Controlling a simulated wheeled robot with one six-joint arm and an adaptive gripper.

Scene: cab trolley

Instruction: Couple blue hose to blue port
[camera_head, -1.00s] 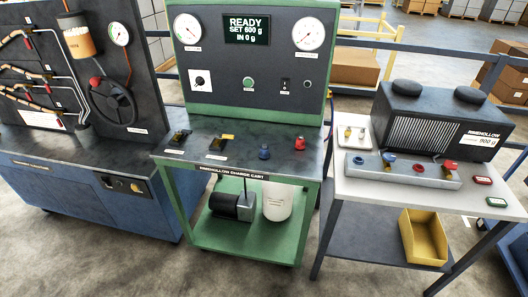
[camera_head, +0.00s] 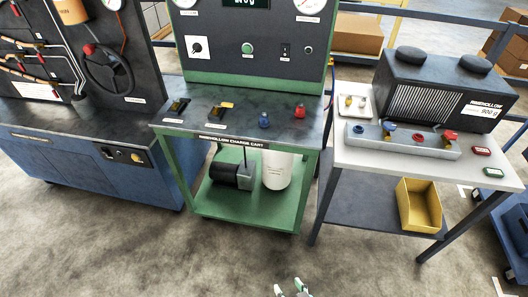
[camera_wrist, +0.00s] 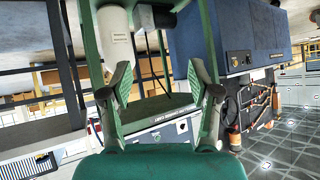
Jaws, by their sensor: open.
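A blue hose-end fitting (camera_head: 264,121) stands on the green charge cart's dark top (camera_head: 235,135), left of a matching red fitting (camera_head: 299,112). I cannot make out a hose line on it. On the white table, a grey manifold block (camera_head: 400,150) carries a blue ring-like port (camera_head: 358,129), a blue-topped fitting (camera_head: 389,127), a red port (camera_head: 418,139) and a red-topped fitting. My gripper (camera_head: 292,288) shows at the bottom of the head view, low in front of the cart and far from both. In the wrist view my gripper (camera_wrist: 158,80) is open and empty.
Two black-based clips or levers stand on the cart's left. A white tray (camera_head: 352,113) with brass fittings and a dark cooler unit (camera_head: 440,90) stand behind the manifold. A yellow bin (camera_head: 418,205) sits on the lower shelf. A blue bench stands left. The front floor is clear.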

